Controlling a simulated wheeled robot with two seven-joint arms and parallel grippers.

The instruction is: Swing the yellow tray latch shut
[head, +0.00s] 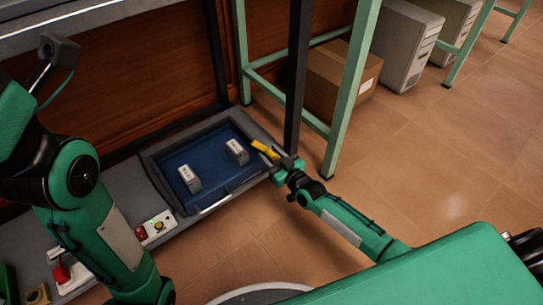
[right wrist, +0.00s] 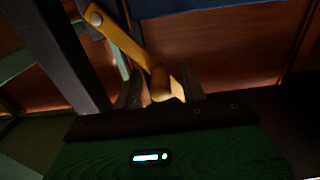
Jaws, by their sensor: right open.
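The yellow tray latch (head: 264,150) is at the right edge of the blue tray (head: 212,150), slanting up and left from my right gripper (head: 287,167). In the right wrist view the latch (right wrist: 127,45) is a yellow bar with a pivot bolt at its upper left end and a thick knob at its lower end. The knob is between the fingers of my right gripper (right wrist: 160,92), which is open; contact cannot be told. My left arm comes in from the left in the head view, but its gripper is not clearly seen.
Two small white boxes (head: 189,179) (head: 237,152) stand in the tray. A control panel with buttons (head: 154,229) is left of it. A dark post (head: 297,80) and a green table leg (head: 349,95) rise close behind my right gripper.

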